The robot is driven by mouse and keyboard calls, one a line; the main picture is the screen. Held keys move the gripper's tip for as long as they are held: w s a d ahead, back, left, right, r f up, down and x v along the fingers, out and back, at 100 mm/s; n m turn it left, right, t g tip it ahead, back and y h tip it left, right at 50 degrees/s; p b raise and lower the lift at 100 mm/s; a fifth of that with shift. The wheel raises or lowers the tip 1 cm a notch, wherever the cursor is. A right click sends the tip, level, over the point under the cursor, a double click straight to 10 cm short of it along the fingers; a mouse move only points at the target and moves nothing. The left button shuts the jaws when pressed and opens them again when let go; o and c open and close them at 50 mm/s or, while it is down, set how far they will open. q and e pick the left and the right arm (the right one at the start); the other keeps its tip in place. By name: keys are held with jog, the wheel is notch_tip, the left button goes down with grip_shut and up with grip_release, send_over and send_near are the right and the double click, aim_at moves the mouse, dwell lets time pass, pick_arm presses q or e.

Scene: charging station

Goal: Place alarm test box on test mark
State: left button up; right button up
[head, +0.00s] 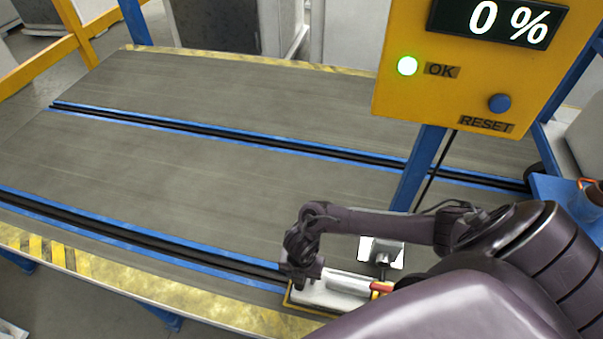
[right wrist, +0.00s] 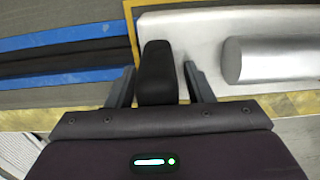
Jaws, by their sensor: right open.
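The alarm test box (head: 345,288) is a pale box with a silver cylinder and a red end piece, low at the centre right of the head view. In the right wrist view its pale body (right wrist: 205,38) and silver cylinder (right wrist: 270,60) fill the upper right. A yellow outline (right wrist: 131,30), apparently the test mark, runs along the box's left edge. My right gripper (head: 303,278) is at the box's left end. In the wrist view its open fingers (right wrist: 158,70) stand on either side of a black upright handle, with gaps showing. My left gripper is out of view.
A yellow panel (head: 400,100) with a lit green OK lamp, a blue RESET button and a 0 % display stands at the upper right on a blue post. Blue-edged black tracks (head: 250,140) cross the grey platform (head: 200,180), which is clear at left. A white plate (head: 367,250) lies behind my forearm.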

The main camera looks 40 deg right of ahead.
jog(key=shift+w+r+p, duration=0.1)
jog(key=shift+r+p, duration=0.2)
jog(key=shift+r, duration=0.3)
notch_tip(320, 180, up, 11)
jog(key=p, duration=0.2)
jog(key=shift+p, duration=0.3)
jog(key=shift+r, duration=0.1)
